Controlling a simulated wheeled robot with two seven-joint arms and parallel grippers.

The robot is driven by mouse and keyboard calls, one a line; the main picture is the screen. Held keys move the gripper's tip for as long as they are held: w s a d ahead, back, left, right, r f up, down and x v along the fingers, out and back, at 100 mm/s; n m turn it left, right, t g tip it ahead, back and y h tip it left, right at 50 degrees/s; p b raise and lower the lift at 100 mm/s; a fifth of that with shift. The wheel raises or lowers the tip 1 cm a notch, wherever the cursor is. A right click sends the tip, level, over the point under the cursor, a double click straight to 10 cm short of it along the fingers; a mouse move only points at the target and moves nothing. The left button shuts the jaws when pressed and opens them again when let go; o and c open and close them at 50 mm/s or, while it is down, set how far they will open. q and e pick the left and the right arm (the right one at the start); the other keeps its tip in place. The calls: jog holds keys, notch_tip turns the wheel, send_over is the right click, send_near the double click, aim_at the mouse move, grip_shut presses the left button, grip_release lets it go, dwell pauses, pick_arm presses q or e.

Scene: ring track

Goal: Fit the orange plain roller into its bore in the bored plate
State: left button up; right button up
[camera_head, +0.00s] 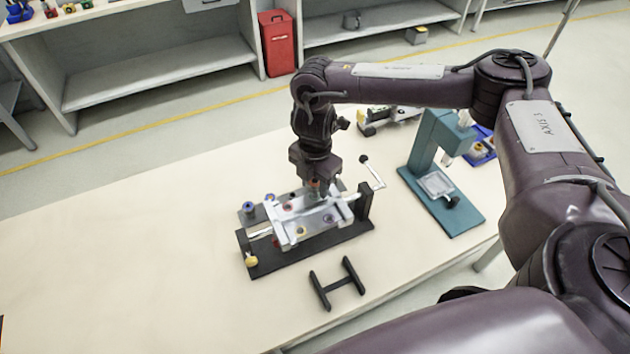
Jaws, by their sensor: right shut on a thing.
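The bored plate (312,222) is a pale metal plate in a dark fixture in the middle of the table. Several small coloured parts or bore rings show on and around it. My right gripper (315,187) points straight down over the plate's far side. It is shut on a small orange-red piece (316,183), which looks like the orange plain roller. The roller's lower end and the bore under it are too small to make out, so I cannot tell whether they touch. My left gripper is not in view.
The fixture's black base (318,245) has a yellow knob (251,261) at its front left. A black H-shaped stand (337,283) lies in front. A teal press (440,185) stands to the right. The table (120,240) is clear on the left.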

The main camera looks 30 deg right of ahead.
dwell(0.7)
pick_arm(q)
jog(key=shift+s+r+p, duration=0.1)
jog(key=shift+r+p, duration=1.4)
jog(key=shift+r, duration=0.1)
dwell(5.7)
